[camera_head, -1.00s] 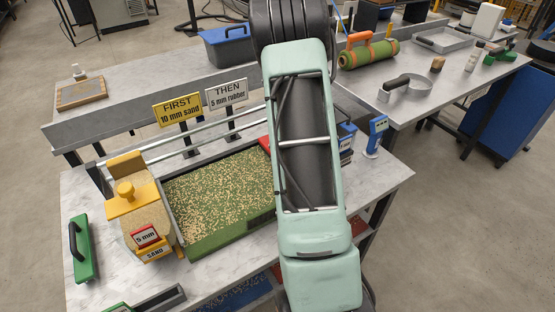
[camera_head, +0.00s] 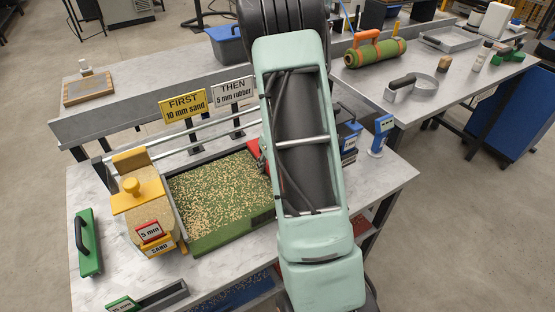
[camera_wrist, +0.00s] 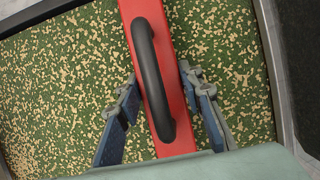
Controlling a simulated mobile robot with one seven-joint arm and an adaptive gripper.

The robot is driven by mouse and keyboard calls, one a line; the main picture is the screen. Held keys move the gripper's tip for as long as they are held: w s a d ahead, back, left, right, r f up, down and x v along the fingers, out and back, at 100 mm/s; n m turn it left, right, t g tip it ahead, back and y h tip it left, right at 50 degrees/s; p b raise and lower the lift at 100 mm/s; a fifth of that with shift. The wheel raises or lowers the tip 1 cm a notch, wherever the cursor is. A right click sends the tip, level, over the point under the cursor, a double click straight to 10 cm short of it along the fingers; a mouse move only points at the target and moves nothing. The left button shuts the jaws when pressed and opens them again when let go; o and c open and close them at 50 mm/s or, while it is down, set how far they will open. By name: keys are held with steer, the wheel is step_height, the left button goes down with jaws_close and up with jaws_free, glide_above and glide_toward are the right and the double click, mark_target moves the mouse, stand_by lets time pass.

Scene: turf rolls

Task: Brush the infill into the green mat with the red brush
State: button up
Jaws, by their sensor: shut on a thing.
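The green mat (camera_head: 212,212) lies in a shallow grey-edged tray on the near table, with tan grains scattered unevenly over it; it also fills most of the wrist view (camera_wrist: 75,70). The red brush (camera_wrist: 181,105), a long red block with a black loop handle (camera_wrist: 148,75), lies across the mat in the wrist view. In the head view a small part of the brush (camera_head: 254,149) shows at the mat's right, and my arm hides the gripper.
Signs reading FIRST 10 mm sand (camera_head: 184,103) and THEN 5 mm rubber (camera_head: 233,92) stand behind. A blue gauge (camera_head: 383,124) stands at the right.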

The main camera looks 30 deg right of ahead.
mark_target(242, 179)
steer(key=shift+a+p, duration=1.35)
steer(key=shift+a, duration=11.3)
steer(key=shift+d, duration=0.1)
steer(key=shift+d+b, duration=0.55)
steer(key=shift+d, duration=2.6)
steer(key=shift+a+p, duration=0.5)
steer(key=shift+a, duration=2.75)
steer(key=d+b, duration=0.1)
steer(key=d, duration=1.4)
steer(key=shift+d, duration=0.3)
steer(key=shift+d+p, duration=1.4)
steer(key=shift+d, duration=6.85)
